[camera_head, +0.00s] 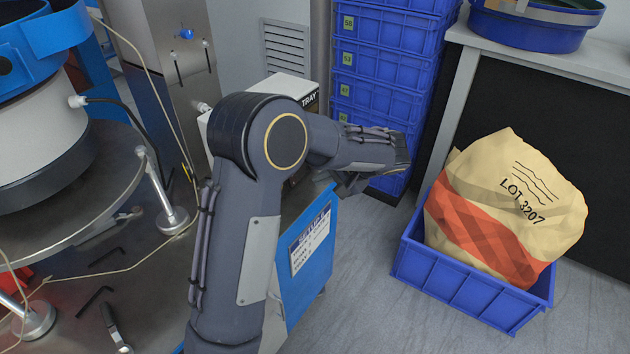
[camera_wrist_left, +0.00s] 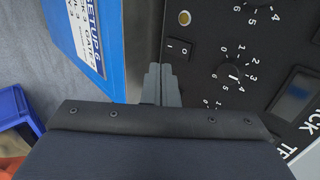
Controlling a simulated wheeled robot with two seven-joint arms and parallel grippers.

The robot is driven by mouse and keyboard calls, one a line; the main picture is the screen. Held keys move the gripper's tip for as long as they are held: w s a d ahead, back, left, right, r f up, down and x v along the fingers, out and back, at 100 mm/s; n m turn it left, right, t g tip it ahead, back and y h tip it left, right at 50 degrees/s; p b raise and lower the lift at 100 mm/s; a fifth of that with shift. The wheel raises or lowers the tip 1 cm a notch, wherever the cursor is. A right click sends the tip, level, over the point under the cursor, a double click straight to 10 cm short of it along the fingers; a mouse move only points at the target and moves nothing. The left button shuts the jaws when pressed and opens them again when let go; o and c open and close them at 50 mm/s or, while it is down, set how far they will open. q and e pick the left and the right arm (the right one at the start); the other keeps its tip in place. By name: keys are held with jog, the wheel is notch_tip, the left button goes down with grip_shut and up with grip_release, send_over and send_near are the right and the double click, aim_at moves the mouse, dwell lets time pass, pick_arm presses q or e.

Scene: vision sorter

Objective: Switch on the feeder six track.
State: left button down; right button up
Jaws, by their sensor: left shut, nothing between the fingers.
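In the left wrist view a dark control panel (camera_wrist_left: 212,75) fills the right side. It carries a rocker switch (camera_wrist_left: 180,48) marked I and O, with a small round amber lamp (camera_wrist_left: 184,18) above it. A numbered knob (camera_wrist_left: 234,73) sits to the right of the switch. My left gripper (camera_wrist_left: 160,70) is shut and empty, with its tips just left of and below the switch; I cannot tell if they touch the panel. In the head view my left gripper (camera_head: 352,186) is partly hidden by its own wrist, and the panel's controls are hidden. My right gripper is out of view.
A pale box (camera_head: 290,86) is behind the arm. A blue crate (camera_head: 465,286) with a sack (camera_head: 510,195) is on the floor at right, near stacked blue bins (camera_head: 385,65). A bowl feeder (camera_head: 40,140) stands left.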

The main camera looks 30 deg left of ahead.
pick_arm(q)
jog(key=v, duration=0.6)
jog(key=shift+r, duration=0.2)
jog(key=shift+d, duration=0.15)
jog(key=f+p, duration=0.1)
jog(key=p, duration=0.3)
jog(key=shift+d+f+h, duration=0.15)
jog(key=shift+f+h, duration=0.1)
jog(key=shift+h, duration=0.05)
